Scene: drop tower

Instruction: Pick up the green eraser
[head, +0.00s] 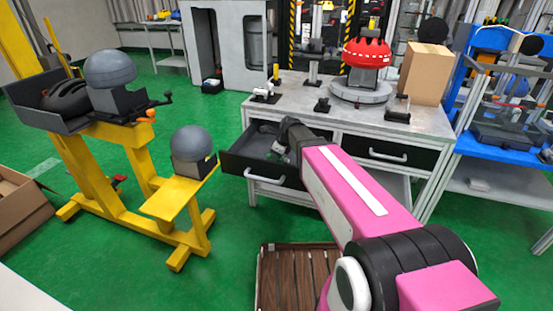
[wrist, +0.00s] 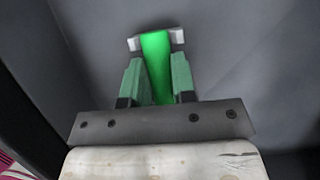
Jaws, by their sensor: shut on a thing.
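The green eraser (wrist: 156,62) is a bright green bar in the wrist view, between the two fingers of my gripper (wrist: 156,82). The fingers are dull green with pale tips, and they are shut on the eraser. Dark grey surfaces, which look like the inside of a drawer, surround it. In the head view my gripper (head: 279,150) is at the open drawer (head: 238,162) of the grey workbench. The eraser cannot be made out there.
The workbench top (head: 300,99) holds a red helmet (head: 367,53) on a round stand and a cardboard box (head: 426,73). A second drawer (head: 388,154) is shut. A yellow stand (head: 178,198) is at left.

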